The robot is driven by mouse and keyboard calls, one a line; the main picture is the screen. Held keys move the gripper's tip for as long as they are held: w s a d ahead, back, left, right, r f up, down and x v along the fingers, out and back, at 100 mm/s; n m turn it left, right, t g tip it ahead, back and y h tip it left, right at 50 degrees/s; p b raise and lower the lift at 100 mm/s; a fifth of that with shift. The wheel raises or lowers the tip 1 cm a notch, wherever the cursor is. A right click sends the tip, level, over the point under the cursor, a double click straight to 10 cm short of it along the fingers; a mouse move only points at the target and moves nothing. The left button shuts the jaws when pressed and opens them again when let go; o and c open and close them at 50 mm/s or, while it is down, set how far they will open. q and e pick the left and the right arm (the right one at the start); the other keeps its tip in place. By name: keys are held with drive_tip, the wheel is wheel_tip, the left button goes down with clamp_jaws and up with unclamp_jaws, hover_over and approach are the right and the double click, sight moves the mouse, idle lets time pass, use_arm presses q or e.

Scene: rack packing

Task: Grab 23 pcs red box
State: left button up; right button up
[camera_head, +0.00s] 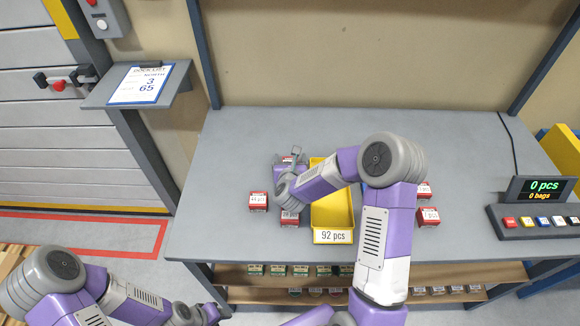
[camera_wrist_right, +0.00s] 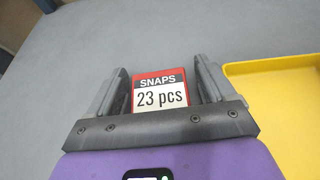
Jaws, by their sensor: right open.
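The red box labelled "SNAPS 23 pcs" (camera_wrist_right: 160,92) lies between the two fingers of my right gripper (camera_wrist_right: 160,85) in the right wrist view. The fingers are open, one on each side of the box, with a narrow gap showing. In the head view my right gripper (camera_head: 288,158) is over the table's middle left, beside the yellow tray, and mostly hides the red box there. My left gripper (camera_head: 210,313) is low at the bottom left, off the table; its fingers are too unclear to read.
A yellow tray marked "92 pcs" (camera_head: 332,237) stands right of the gripper. Other red boxes sit nearby: one at left (camera_head: 258,201), one in front (camera_head: 289,219), two at right (camera_head: 424,190) (camera_head: 429,215). A counter display (camera_head: 541,188) reads "0 pcs". Table's left side is clear.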

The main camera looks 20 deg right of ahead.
drive_tip(key=shift+c, duration=0.3)
drive_tip(key=c, duration=1)
drive_tip(key=shift+r, duration=0.1)
